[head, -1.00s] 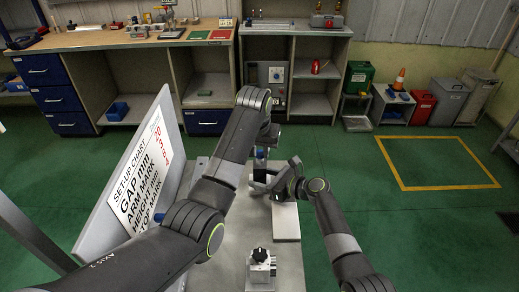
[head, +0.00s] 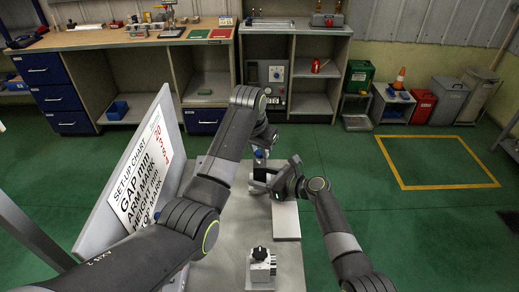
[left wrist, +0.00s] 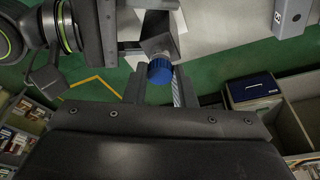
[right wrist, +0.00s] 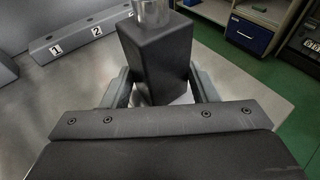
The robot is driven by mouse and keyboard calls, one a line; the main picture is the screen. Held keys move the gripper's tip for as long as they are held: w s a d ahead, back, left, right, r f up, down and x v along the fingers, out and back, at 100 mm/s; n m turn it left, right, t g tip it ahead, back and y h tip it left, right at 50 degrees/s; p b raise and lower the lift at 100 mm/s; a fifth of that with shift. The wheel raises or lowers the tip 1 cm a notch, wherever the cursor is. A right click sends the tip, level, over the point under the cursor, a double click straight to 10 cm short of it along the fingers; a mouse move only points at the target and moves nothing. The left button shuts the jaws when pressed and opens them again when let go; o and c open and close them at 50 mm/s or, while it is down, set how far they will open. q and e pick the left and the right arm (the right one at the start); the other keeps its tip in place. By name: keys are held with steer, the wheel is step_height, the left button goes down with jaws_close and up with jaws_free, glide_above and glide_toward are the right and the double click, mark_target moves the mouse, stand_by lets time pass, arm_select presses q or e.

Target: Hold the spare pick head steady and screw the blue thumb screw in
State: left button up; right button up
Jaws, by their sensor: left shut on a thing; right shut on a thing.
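The blue thumb screw (head: 259,154) shows as a small blue spot near the far end of the grey bench (head: 225,250). In the left wrist view its ribbed blue head (left wrist: 160,72) sits between the fingers of my left gripper (left wrist: 158,92), which is shut on it. The spare pick head is a dark block (right wrist: 156,52) with a grey metal cylinder above it in the right wrist view. My right gripper (right wrist: 162,92) is shut on its sides; it also shows in the head view (head: 266,179). The screw's thread is hidden.
A set-up chart board (head: 140,175) leans along the bench's left side. A light plate (head: 286,221) and a block with a black knob (head: 260,266) are on the bench nearer me. A rail with numbered marks (right wrist: 85,35) shows in the right wrist view.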

arm_select(q)
steer(key=m+g+h, duration=0.1)
steer(key=m, duration=0.4)
steer(key=shift+d+m, duration=0.1)
steer(key=shift+m, duration=0.3)
steer(key=m+g, duration=0.1)
steer(key=m, duration=0.3)
steer(key=shift+h, duration=0.3)
steer(key=m+g, duration=0.1)
steer(key=m, duration=0.4)
steer(key=shift+s+d+m+g, duration=0.1)
steer(key=shift+m+g, duration=0.2)
steer(key=shift+g, duration=0.1)
steer(key=m+g, duration=0.1)
steer(key=m, duration=0.3)
steer(key=shift+y, duration=0.4)
steer(key=shift+a, duration=0.2)
steer(key=o, duration=0.8)
